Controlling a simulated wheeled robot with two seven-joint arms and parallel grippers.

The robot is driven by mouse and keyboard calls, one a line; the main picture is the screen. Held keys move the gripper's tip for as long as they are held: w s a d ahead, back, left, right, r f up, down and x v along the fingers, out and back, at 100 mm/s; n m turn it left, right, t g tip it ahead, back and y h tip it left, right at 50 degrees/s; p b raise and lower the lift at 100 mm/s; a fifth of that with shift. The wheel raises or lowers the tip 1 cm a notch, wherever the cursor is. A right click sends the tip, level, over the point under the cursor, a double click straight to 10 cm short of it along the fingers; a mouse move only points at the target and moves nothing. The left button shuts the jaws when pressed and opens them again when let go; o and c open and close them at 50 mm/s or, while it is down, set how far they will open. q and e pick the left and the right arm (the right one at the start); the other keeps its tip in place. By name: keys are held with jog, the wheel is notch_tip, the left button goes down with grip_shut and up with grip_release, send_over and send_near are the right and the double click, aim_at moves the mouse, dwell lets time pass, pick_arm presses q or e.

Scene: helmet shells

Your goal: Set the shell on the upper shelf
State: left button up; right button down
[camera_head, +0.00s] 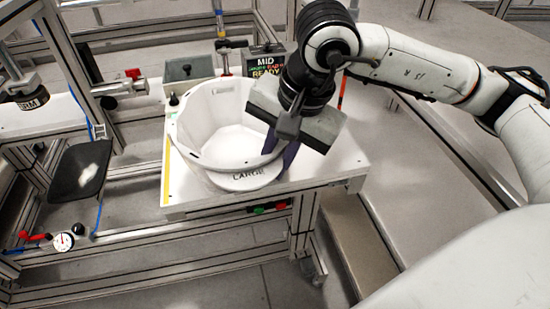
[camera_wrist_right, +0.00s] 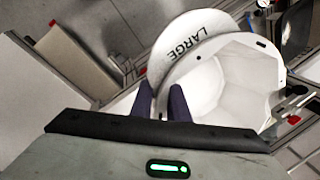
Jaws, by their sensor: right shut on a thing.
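The white helmet shell (camera_head: 215,135), its brim marked "LARGE", rests open side up on, or just above, a white-topped bench (camera_head: 335,165); I cannot tell if it touches. My right gripper (camera_head: 282,150) comes from above and is shut on the shell's wall near the brim, on its right side. In the right wrist view the shell (camera_wrist_right: 228,82) fills the upper middle, and the dark purple fingers (camera_wrist_right: 162,102) straddle its edge. My left gripper is not in view. I cannot pick out the upper shelf.
A sign reading "MID" and "READY" (camera_head: 265,60) and a grey-green box (camera_head: 190,68) stand behind the shell. A metal frame with a red clamp (camera_head: 132,75) is at left. A dark pad (camera_head: 80,170) and a gauge (camera_head: 63,241) are lower left. The bench's right end is clear.

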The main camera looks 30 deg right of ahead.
jog(key=c, duration=1.7)
grip_release()
